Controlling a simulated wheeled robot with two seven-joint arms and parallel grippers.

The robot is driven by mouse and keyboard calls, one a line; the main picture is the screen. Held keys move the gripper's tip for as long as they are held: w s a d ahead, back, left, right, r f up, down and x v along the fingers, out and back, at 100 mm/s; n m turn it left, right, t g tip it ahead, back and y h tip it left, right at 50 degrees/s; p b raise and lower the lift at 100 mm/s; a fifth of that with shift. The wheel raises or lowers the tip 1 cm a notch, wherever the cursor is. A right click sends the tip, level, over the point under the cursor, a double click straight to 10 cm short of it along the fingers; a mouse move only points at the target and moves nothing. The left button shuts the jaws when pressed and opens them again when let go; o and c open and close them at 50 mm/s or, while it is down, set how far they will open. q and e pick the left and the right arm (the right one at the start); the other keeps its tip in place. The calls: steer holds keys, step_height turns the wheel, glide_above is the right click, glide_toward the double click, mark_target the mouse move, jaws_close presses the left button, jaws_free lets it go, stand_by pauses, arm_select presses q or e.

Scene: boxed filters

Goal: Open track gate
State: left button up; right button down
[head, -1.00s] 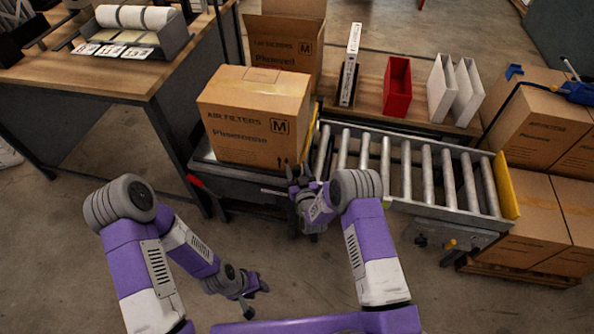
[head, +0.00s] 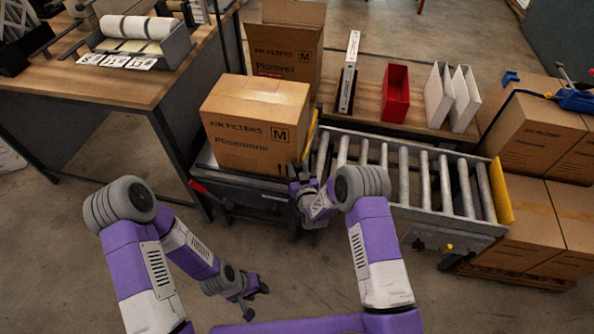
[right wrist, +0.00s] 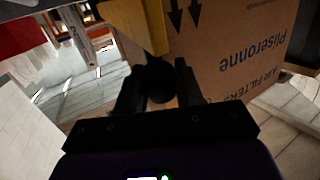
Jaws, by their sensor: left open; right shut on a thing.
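The yellow track gate (head: 312,130) stands upright between the air filter box (head: 254,130) and the rollers, mostly hidden behind the box in the head view. In the right wrist view the yellow gate (right wrist: 137,22) is at the top, with a dark round knob (right wrist: 155,80) below it. My right gripper (head: 299,177) is at the near edge of the track by the box's lower right corner. In the wrist view its fingers (right wrist: 158,88) are shut on the knob. My left gripper (head: 254,291) is open and empty, low over the floor.
The box rests on the track's left section, which has a red lever (head: 197,186). The roller track (head: 403,175) to the right is empty and ends at a yellow stop (head: 501,192). Stacked cartons (head: 534,140) stand at the right. A workbench (head: 130,80) is at the left.

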steer(key=shift+w+r, duration=0.15)
steer(key=shift+r, duration=0.5)
steer(key=c, duration=0.8)
jaws_free()
steer(key=shift+c, duration=0.2)
steer(key=s, duration=0.2)
steer(key=s+p, duration=0.1)
steer(key=s, duration=0.1)
steer(key=s+d+p, duration=0.1)
steer(key=s, duration=0.1)
steer(key=shift+r, duration=0.3)
steer(key=shift+s+d+r, duration=0.1)
steer(key=shift+s+d, duration=0.05)
steer(key=shift+s, duration=0.6)
